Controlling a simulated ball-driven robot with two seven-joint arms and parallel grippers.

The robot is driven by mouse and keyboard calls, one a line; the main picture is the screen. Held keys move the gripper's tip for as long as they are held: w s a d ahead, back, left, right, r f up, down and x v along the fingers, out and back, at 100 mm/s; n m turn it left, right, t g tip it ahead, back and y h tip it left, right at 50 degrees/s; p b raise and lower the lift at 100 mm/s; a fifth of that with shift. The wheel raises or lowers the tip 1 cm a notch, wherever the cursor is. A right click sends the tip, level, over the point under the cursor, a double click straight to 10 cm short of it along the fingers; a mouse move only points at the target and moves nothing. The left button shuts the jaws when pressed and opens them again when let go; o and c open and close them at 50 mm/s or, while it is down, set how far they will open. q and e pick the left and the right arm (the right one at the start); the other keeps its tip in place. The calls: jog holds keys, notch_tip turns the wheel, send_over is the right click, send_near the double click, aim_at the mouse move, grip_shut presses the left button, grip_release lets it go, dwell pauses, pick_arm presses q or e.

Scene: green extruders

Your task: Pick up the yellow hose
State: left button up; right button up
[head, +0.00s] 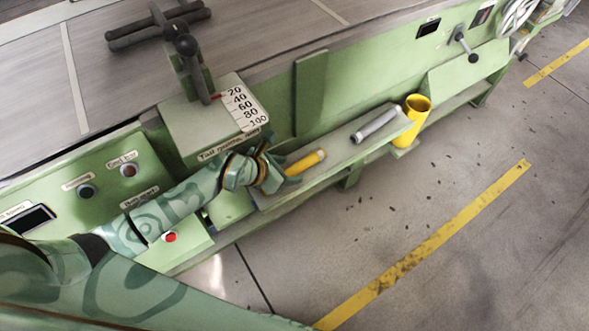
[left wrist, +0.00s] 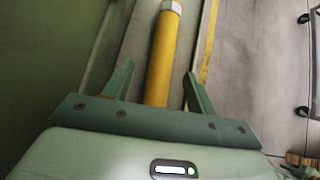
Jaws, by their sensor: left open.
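The yellow hose (head: 305,163) lies on the narrow green ledge along the machine's side. Its far end has a pale cap. In the left wrist view the hose (left wrist: 162,58) runs lengthwise between the two fingers of my left gripper (left wrist: 158,85), which is open. In the head view my left gripper (head: 284,176) is at the near end of the hose and hides that end. A gap shows between the hose and each finger. I cannot tell how far the fingers are above the ledge. My right gripper is not in view.
A grey cylinder (head: 374,127) lies farther along the ledge (head: 335,152), beside an upright yellow cup (head: 415,112). The green machine wall borders the ledge on one side. Open concrete floor with a yellow line (head: 430,246) lies on the other. Knobs and a lever stand near my arm.

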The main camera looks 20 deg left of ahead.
pick_arm(q)
jog(key=shift+x, duration=1.2)
jog(key=shift+s+a+r, duration=0.1)
jog(key=shift+s+r, duration=0.05)
jog(key=shift+r, duration=0.05)
jog(key=shift+c, duration=0.4)
jog(key=c, duration=1.1)
jog(key=shift+o, duration=0.2)
